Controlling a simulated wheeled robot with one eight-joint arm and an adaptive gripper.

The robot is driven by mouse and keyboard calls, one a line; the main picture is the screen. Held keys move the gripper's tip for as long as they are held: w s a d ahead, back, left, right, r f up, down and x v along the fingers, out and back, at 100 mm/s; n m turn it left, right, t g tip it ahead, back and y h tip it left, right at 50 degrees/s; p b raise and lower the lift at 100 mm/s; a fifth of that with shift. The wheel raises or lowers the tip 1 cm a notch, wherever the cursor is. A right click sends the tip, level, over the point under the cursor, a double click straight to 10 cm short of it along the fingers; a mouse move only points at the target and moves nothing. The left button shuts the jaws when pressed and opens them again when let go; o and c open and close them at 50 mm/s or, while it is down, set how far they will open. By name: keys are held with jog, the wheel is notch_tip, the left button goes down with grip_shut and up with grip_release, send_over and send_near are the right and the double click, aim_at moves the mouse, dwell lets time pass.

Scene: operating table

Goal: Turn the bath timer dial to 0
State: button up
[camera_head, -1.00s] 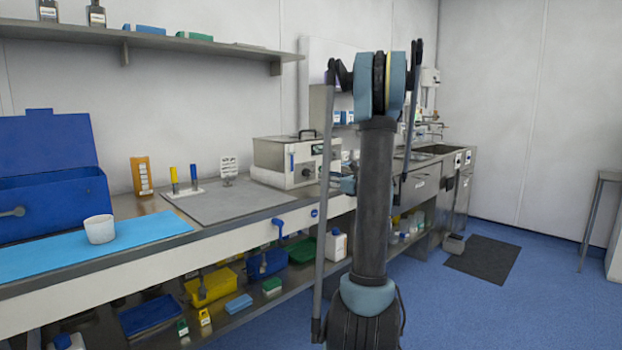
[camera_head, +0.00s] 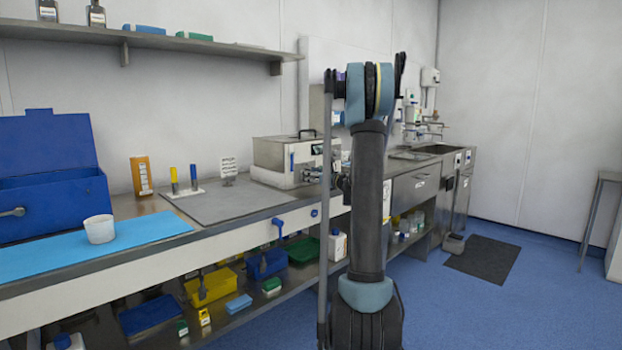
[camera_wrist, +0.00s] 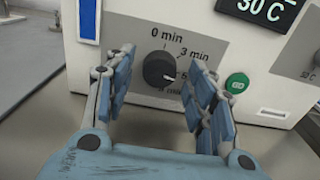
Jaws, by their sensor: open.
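The water bath (camera_head: 272,158) is a pale box with a top handle, standing on the bench. Its front panel fills the wrist view. The black round timer dial (camera_wrist: 158,70) has "0 min" printed above it and "3 min" to its upper right. Lower labels are partly hidden by my right finger. In the head view my gripper (camera_head: 314,172) is small at the bath's front.
A green GO button (camera_wrist: 237,83) is just right of my right finger. A display (camera_wrist: 262,10) reads 30 C. A blue strip (camera_wrist: 89,20) is at the panel's left.

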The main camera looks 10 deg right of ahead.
jog(key=c, duration=1.1)
jog(key=shift+o, duration=0.2)
jog(key=n, duration=0.4)
jog(key=shift+w+d+n, duration=0.1)
jog(key=shift+d+n, duration=0.05)
jog(key=shift+n, duration=0.15)
jog(key=n, duration=1)
jog(key=shift+n, duration=2.7)
